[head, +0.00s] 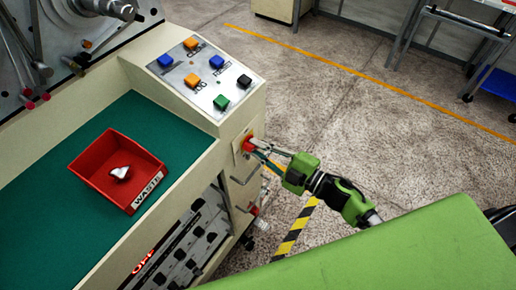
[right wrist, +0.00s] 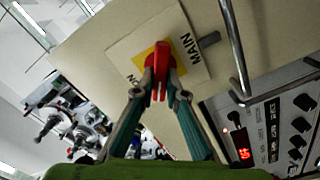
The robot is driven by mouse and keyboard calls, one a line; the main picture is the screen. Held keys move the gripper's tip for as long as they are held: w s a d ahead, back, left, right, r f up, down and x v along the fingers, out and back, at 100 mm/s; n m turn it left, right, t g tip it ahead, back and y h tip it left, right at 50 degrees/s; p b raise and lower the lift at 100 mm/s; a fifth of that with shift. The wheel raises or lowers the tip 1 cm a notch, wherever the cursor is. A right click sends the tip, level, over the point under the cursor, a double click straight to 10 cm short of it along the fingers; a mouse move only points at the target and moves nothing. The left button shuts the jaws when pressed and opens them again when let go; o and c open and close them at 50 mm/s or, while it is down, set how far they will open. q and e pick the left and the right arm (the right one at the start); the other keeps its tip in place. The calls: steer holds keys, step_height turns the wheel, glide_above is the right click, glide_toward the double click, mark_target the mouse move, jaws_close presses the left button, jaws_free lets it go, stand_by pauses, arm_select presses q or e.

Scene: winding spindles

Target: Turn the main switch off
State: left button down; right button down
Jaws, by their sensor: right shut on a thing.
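The main switch (head: 247,144) is a red handle on a yellow square, set in a white plate on the end face of the cream machine cabinet. In the right wrist view the red handle (right wrist: 160,62) points along the gripper, and the plate (right wrist: 124,50) reads "MAIN", with part of "ON" visible. My right gripper (head: 257,147) reaches in from the right in the head view. In the right wrist view its fingertips (right wrist: 160,88) are closed on the red handle from both sides. The fingers hide part of the plate. My left gripper is not in view.
A metal bar handle (head: 245,180) sits just below the switch. A sloped button panel (head: 203,72) is above it. A red waste bin (head: 88,170) stands on the green top. A control panel (right wrist: 270,128) with a red display lies beside the switch. Open floor is to the right.

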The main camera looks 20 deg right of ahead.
steer(key=n, duration=0.2)
steer(key=n+b, duration=0.1)
steer(key=n, duration=0.1)
steer(key=n+b, duration=0.1)
steer(key=n, duration=0.1)
steer(key=shift+f+n, duration=0.25)
steer(key=shift+n, duration=0.15)
stand_by(0.4)
steer(key=c, duration=2)
jaws_free()
steer(key=shift+c, duration=0.2)
steer(key=shift+s, duration=0.2)
steer(key=v, duration=1.1)
steer(key=shift+s+d, duration=0.25)
steer(key=shift+d, duration=0.05)
